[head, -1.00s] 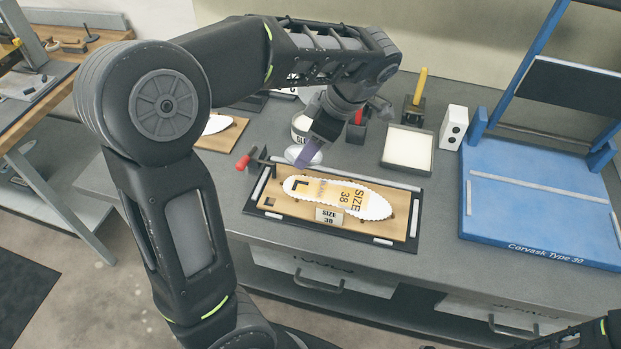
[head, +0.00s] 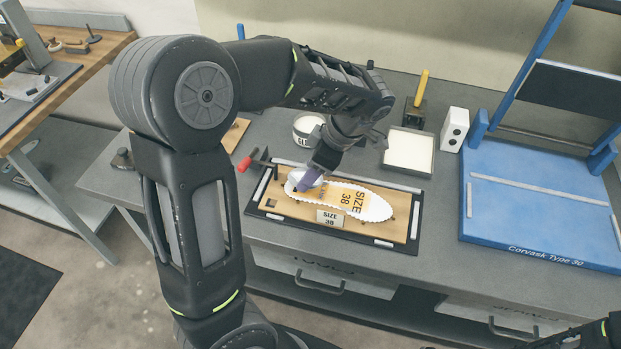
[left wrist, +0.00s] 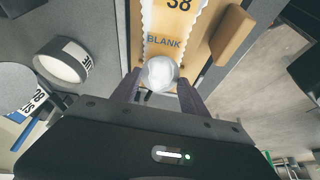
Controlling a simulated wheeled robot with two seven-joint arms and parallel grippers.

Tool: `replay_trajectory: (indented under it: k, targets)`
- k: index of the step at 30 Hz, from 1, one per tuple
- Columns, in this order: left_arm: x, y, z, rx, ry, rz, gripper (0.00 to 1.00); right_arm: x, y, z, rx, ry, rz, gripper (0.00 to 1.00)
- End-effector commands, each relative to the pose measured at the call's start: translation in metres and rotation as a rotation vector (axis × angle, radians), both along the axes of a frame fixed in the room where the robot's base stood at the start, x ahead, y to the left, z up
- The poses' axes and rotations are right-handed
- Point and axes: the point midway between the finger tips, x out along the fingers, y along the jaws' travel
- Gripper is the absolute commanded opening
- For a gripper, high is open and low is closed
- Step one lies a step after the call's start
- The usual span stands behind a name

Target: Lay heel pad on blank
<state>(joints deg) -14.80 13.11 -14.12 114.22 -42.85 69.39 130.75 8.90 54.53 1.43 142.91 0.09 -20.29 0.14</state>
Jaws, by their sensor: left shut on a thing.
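My left gripper (head: 307,183) is over the left end of the blank, shut on the pale heel pad (head: 300,176). In the left wrist view the whitish, rounded heel pad (left wrist: 160,73) sits between the fingertips, over the end of the blank (left wrist: 164,43) near the word BLANK. I cannot tell whether pad and blank touch. My right gripper is out of view.
A white-topped tray (head: 408,150), a white block (head: 454,129) and a blue press (head: 545,205) are to the right.

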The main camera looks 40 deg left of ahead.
Motion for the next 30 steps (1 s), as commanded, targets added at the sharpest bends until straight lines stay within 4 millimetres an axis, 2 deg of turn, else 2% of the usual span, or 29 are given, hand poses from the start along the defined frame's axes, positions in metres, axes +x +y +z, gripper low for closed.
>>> replay_trajectory:
  k: [6,18,19,26,30]
  targets:
    - [-0.001,0.0,-0.028,0.0,0.004,0.001,0.15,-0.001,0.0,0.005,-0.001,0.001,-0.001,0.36]
    - [0.0,0.0,-0.036,0.0,0.001,0.0,0.15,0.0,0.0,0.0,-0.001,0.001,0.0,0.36]
    - [0.0,0.0,-0.035,0.0,0.001,0.0,0.53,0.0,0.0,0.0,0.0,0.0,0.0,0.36]
    - [-0.001,0.0,-0.034,0.0,0.001,0.0,0.71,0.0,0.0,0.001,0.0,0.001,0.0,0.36]
    - [0.0,0.0,-0.034,0.0,0.001,0.0,0.73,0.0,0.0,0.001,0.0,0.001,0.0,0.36]
